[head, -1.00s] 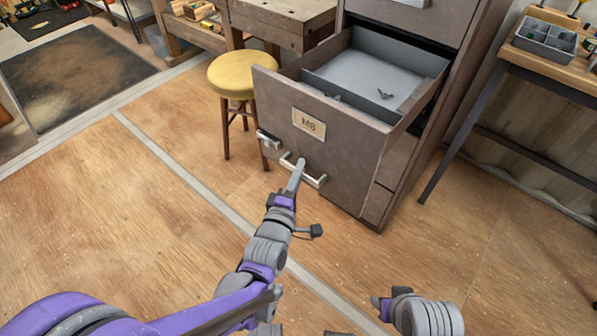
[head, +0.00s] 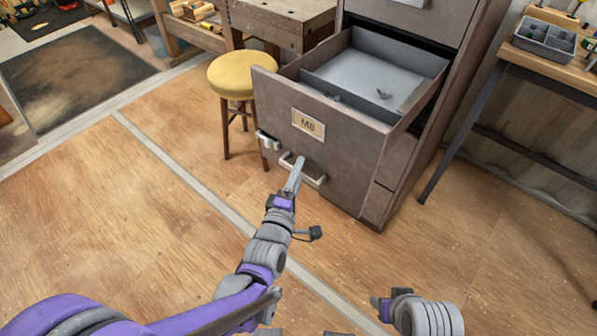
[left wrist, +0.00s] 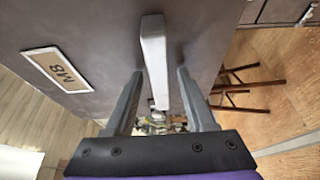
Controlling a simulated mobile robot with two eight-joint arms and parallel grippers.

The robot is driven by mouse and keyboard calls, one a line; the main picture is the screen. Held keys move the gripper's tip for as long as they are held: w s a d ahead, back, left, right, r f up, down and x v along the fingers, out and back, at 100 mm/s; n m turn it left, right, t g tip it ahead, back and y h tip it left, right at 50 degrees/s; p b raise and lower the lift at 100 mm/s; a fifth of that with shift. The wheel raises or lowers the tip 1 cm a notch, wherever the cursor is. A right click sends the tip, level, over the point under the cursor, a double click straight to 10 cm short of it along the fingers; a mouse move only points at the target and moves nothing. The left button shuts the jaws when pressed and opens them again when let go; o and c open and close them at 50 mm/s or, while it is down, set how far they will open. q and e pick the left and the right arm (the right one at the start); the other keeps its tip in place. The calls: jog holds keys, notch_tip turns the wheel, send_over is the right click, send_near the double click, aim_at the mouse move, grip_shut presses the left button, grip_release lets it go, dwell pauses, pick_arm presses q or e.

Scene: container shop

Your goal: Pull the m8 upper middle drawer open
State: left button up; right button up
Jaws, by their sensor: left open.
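The drawer labelled M8 (head: 343,172) is a grey-brown cabinet drawer standing well out of its cabinet, its inside showing from above. Its light bar handle (head: 316,182) is low on the front; it also shows in the left wrist view (left wrist: 154,55). My left gripper (head: 297,167) is at this handle. In the left wrist view the left gripper's fingers (left wrist: 160,75) are apart, one on each side of the bar, with gaps visible. My right gripper (head: 380,306) is low right of centre in the head view, away from the drawer; its finger opening is unclear.
A yellow-topped stool (head: 232,76) stands just left of the drawer. A wooden workbench (head: 283,18) is behind it. A table with a grey organiser (head: 545,42) stands at the right. The wooden floor in front of the drawer is clear. A small dark item (head: 384,94) lies inside the drawer.

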pick_arm(q)
jog(key=v, duration=1)
jog(key=shift+s+p, duration=0.25)
jog(key=shift+p, duration=0.2)
pick_arm(e)
jog(key=shift+s+r, duration=0.1)
jog(key=shift+r, duration=0.35)
pick_arm(q)
jog(key=shift+a, duration=0.1)
